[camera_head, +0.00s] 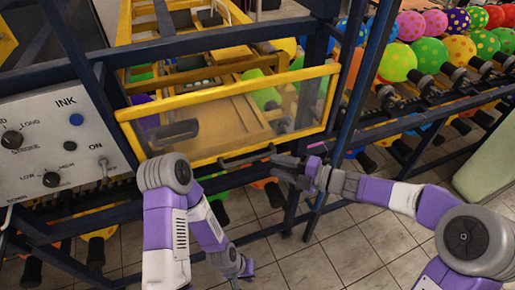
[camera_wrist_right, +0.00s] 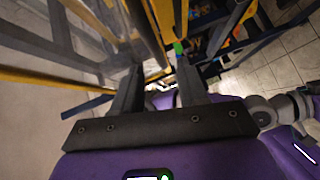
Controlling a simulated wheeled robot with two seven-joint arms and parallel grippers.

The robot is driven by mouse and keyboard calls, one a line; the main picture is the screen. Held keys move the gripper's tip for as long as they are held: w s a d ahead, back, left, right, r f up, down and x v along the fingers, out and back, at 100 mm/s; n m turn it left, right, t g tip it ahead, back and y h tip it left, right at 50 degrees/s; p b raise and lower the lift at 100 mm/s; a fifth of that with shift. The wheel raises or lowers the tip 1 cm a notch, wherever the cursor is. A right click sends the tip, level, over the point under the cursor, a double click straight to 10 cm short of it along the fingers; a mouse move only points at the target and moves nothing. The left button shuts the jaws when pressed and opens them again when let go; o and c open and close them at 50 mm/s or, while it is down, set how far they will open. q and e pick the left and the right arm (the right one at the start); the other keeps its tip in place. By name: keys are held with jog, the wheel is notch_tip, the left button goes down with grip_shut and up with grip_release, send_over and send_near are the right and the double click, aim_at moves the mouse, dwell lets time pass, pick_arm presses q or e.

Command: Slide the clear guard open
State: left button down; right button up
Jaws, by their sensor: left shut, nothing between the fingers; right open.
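The clear guard (camera_head: 309,104) is a see-through panel in a yellow frame on the front of the machine. It appears closed across the front opening. A dark bar handle (camera_head: 246,155) runs along its lower edge. My right gripper (camera_head: 279,162) is open at the right end of this handle; I cannot tell whether it touches it. In the right wrist view its two fingers (camera_wrist_right: 158,82) are apart, with yellow frame bars close by. My left gripper (camera_head: 242,270) is shut and empty, hanging low over the floor, away from the guard.
A grey control panel (camera_head: 45,140) with knobs and a toggle switch stands left of the guard. Dark blue frame posts (camera_head: 347,85) stand at the right. Racks of colourful balloons (camera_head: 425,57) run beyond them. The tiled floor (camera_head: 375,245) in front is open.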

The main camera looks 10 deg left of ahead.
aim_at(254, 160)
jog(key=shift+n+g, duration=0.3)
jog(key=shift+n, duration=0.2)
jog(key=x, duration=0.7)
jog(key=shift+s+a+r, duration=0.15)
jog(key=shift+a+r, duration=0.2)
jog(key=shift+a, duration=0.05)
grip_shut()
